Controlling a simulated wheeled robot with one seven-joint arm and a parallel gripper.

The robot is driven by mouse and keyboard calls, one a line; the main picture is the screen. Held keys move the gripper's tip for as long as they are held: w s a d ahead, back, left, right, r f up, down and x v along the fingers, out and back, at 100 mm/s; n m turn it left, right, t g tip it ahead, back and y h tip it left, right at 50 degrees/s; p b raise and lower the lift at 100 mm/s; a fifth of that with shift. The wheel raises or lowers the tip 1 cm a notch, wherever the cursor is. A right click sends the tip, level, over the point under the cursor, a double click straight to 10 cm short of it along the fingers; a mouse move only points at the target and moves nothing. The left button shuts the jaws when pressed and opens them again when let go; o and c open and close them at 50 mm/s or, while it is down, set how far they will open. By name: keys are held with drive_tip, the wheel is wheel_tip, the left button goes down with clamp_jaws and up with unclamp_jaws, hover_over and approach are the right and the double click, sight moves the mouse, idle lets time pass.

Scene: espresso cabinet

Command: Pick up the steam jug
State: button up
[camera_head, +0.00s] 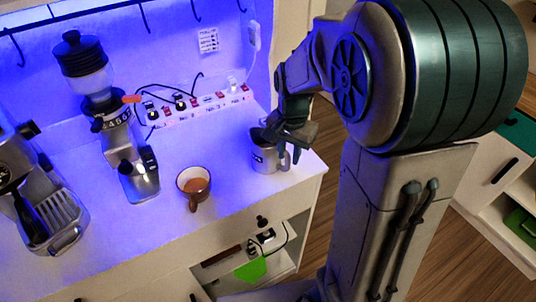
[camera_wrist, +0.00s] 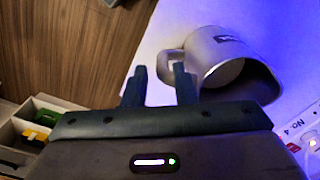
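The steam jug (camera_head: 264,158) is a small metal jug standing upright near the right end of the white counter. In the wrist view the jug (camera_wrist: 225,50) shows its open mouth, with its handle (camera_wrist: 171,60) towards the fingers. My gripper (camera_head: 290,150) is at the jug's right side in the head view. In the wrist view my gripper (camera_wrist: 160,75) has its two fingers apart, with the handle close by their tips and partly between them. I cannot tell whether the fingers touch it.
A coffee grinder (camera_head: 115,130) and an espresso machine (camera_head: 42,195) stand further left. A power strip (camera_head: 200,107) with plugs and cables lies behind the jug. The counter's right edge (camera_head: 318,165) is close.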

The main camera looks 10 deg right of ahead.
sight(287, 163)
wheel_tip(287, 163, down, 5)
drive_tip(key=shift+w+r+p, duration=0.1)
drive_tip(key=shift+w+p, duration=0.05)
drive_tip(key=shift+p, duration=0.15)
drive_tip(key=shift+c, duration=0.4)
clamp_jaws()
drive_tip(key=shift+a, duration=0.1)
drive_tip(key=shift+r, duration=0.1)
